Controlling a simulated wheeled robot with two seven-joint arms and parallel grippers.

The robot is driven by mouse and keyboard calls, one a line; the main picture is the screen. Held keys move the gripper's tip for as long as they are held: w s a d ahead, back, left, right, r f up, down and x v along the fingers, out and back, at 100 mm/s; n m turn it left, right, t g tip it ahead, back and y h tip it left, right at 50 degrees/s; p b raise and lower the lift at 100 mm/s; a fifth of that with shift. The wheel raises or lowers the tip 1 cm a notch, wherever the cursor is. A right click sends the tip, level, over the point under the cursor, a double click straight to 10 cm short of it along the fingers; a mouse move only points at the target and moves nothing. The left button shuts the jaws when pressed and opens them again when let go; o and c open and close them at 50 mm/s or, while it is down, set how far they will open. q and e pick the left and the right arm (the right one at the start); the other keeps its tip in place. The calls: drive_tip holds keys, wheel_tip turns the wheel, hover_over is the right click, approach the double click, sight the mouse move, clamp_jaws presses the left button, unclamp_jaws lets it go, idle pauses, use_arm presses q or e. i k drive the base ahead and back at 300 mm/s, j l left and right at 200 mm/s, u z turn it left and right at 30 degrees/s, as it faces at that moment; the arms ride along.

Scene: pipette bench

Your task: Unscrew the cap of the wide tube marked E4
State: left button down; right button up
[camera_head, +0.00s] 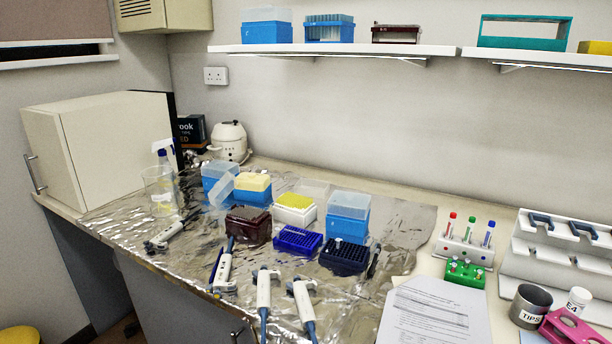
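The wide tube marked E4 (573,307) is at the lower right of the head view. It is white, upright, with its label facing me and a white cap (580,293) on top. A pink rack (560,328) is in front of it; I cannot tell whether the tube stands in the rack or behind it. The rack runs past the lower right corner of the picture. Neither of my grippers shows in this view.
A grey cup marked TIPS (530,306) stands just left of the tube. A green rack (465,273) and a white rack (466,248) with three coloured-cap tubes are further left. A white stepped stand (560,255) rises behind. Paper sheets (435,318), tip boxes and pipettes cover the bench leftward.

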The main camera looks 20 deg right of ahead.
sight(572, 311)
drive_tip(key=j+z, duration=0.1)
drive_tip(key=z, duration=1.95)
